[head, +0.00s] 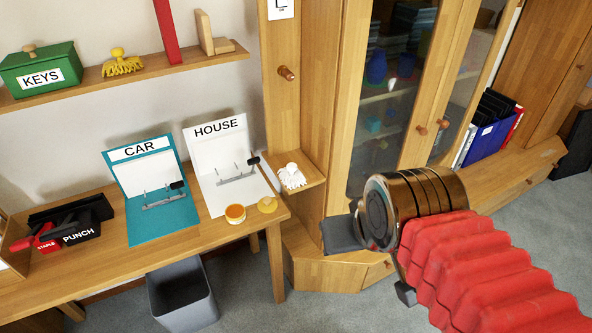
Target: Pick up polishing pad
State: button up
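Two knobbed, fringed pieces could be the polishing pad, and I cannot tell for sure which is meant. A white fluffy pad (292,177) with a round knob sits on the small wooden side shelf right of the desk. A yellow fringed pad (121,63) with a round knob sits on the upper wall shelf. My arm reaches in from the lower right, with a red bellows sleeve and a bronze joint. A dark grey part of my gripper (342,233) shows beyond the joint, below and right of the white pad and apart from it. Its fingers are not clearly visible.
A grey bin (182,295) stands below. A glass-door cabinet (335,110) is behind my arm.

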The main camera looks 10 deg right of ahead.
aim_at(292, 176)
jog(key=i, duration=0.9)
jog(key=u, duration=0.4)
jog(key=k, duration=0.9)
jog(key=u, duration=0.6)
jog(key=k, duration=0.45)
jog(key=u, duration=0.35)
jog(key=i, duration=1.2)
jog(key=z, duration=0.45)
jog(key=i, duration=0.55)
jog(key=z, duration=0.4)
